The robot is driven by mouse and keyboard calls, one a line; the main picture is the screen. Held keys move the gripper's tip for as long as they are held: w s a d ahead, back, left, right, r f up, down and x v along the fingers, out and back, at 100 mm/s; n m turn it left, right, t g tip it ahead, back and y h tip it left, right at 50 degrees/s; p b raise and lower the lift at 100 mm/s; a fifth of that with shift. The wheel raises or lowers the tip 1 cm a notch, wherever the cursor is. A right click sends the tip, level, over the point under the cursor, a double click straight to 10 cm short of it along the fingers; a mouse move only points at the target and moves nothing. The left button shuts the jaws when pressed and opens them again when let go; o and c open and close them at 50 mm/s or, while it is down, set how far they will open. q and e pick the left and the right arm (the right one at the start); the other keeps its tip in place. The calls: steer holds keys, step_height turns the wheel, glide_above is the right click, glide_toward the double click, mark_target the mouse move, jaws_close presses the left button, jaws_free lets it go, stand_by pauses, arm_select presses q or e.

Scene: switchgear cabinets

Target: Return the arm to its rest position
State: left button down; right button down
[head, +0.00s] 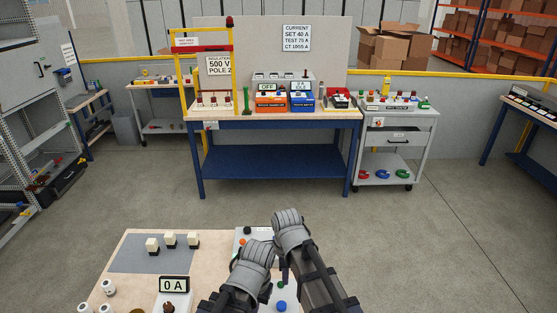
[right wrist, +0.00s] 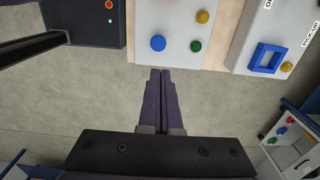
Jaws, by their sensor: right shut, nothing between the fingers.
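My right gripper (right wrist: 160,72) shows in the right wrist view as two dark purple fingers lying side by side, shut and empty. Its tips are near the edge of a light panel with round buttons and appear to be over grey floor. In the head view, grey and black arm links of mine rise at the bottom centre, over the right side of the near workbench (head: 113,263). The right fingertips cannot be made out there. My left gripper cannot be made out in either view.
The near bench holds a meter reading 0 A (head: 174,284), several white-topped blocks and a panel with a blue button (right wrist: 158,43). Farther off stand a blue workbench (head: 275,165) with devices and a grey cart (head: 400,145). Open floor (head: 440,240) lies to the right.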

steer(key=s+d+n, duration=0.2)
steer(key=d+n, duration=0.5)
steer(key=n, duration=0.2)
steer(key=s+d+n, duration=0.3)
steer(key=d+n, duration=0.4)
steer(key=n, duration=0.2)
steer(key=s+a+f+n+b, duration=0.1)
steer(key=s+a+f+b, duration=0.1)
steer(key=a+f+b, duration=0.2)
steer(key=s+a+f+n+h+b, duration=0.1)
steer(key=s+a+f+n+b, duration=0.1)
steer(key=a, duration=0.5)
step_height(320, 180, down, 2)
steer(key=shift+s+f+n+b, duration=0.1)
steer(key=shift+s+n+b, duration=0.2)
steer(key=shift+s+b, duration=0.65)
steer(key=shift+w, duration=0.15)
